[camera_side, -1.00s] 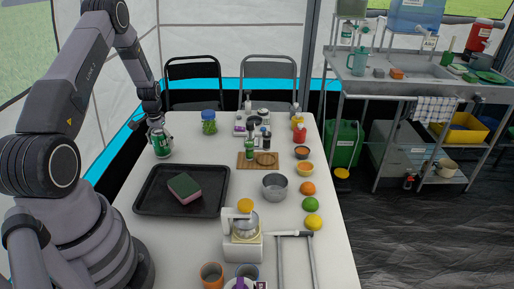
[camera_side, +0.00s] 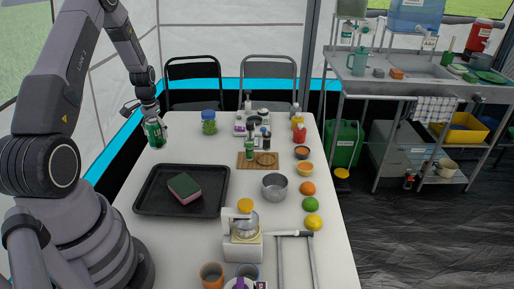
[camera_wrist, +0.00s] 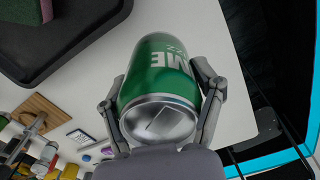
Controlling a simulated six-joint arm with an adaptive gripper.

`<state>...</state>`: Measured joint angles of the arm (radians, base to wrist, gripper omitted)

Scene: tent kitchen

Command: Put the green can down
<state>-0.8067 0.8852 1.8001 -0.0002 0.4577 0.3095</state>
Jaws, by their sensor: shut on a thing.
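The green can (camera_side: 154,133) is at the far left of the white table in the side view, near the table's left edge. My gripper (camera_side: 149,115) is shut on it from above. In the wrist view the green can (camera_wrist: 160,85) lies between the two fingers of my gripper (camera_wrist: 160,100), with its silver end facing the camera and white letters on its side. Whether its base touches the table or is held just above it, I cannot tell.
A black tray (camera_side: 150,203) with a green and pink sponge (camera_side: 184,188) lies in front of the can. A jar with a blue lid (camera_side: 209,122) stands to its right. A wooden board (camera_side: 245,163) with bottles is farther right. The white table (camera_side: 195,150) is bare between can and jar.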

